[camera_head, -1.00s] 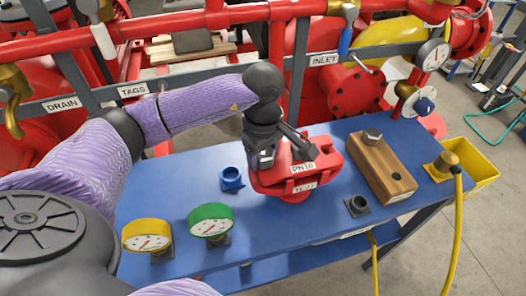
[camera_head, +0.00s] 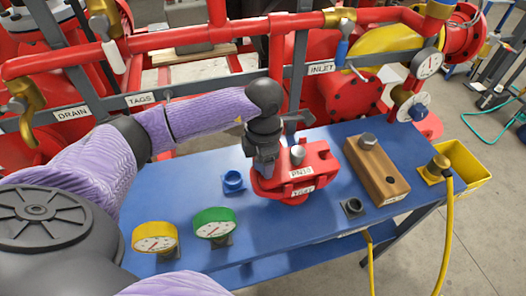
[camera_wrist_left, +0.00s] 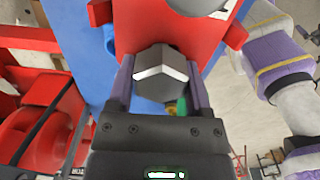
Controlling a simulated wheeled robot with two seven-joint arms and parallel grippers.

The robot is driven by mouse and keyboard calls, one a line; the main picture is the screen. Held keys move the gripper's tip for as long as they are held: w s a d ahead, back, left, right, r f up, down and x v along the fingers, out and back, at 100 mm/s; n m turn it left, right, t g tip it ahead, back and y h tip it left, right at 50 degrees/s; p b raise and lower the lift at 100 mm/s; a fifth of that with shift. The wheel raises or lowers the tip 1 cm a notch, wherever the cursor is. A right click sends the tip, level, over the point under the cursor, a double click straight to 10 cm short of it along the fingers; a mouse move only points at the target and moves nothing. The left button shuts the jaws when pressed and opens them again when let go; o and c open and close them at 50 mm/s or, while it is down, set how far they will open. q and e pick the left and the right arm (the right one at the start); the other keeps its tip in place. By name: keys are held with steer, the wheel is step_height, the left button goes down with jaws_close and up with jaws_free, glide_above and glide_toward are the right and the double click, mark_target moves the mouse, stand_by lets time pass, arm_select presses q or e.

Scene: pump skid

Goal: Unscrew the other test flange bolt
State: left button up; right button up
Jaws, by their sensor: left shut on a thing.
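The red test flange (camera_head: 318,165), labelled PN16 and TEST, sits on the blue bench. My left gripper (camera_head: 265,168) points down at its left side. In the left wrist view the gripper (camera_wrist_left: 160,85) is shut on a grey hex bolt head (camera_wrist_left: 160,66), one finger on each side. I cannot tell how far the bolt is out of the flange. A second grey bolt (camera_head: 297,154) stands uncovered on the flange, right of the gripper. Its head shows in part at the top edge of the left wrist view (camera_wrist_left: 197,4). My right gripper is out of view.
A wooden block (camera_head: 375,172) on the right holds a bolt (camera_head: 368,140) and has an empty hole. A blue cup (camera_head: 233,181), black socket (camera_head: 353,207), yellow gauge (camera_head: 155,237) and green gauge (camera_head: 215,223) stand around the flange. Red pipework runs behind.

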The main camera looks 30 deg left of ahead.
arm_select(q)
steer(key=shift+n, duration=0.8)
steer(key=o, duration=1.3)
step_height(320, 180, up, 10)
steer(key=shift+f+p, duration=0.1)
steer(key=shift+p, duration=0.6)
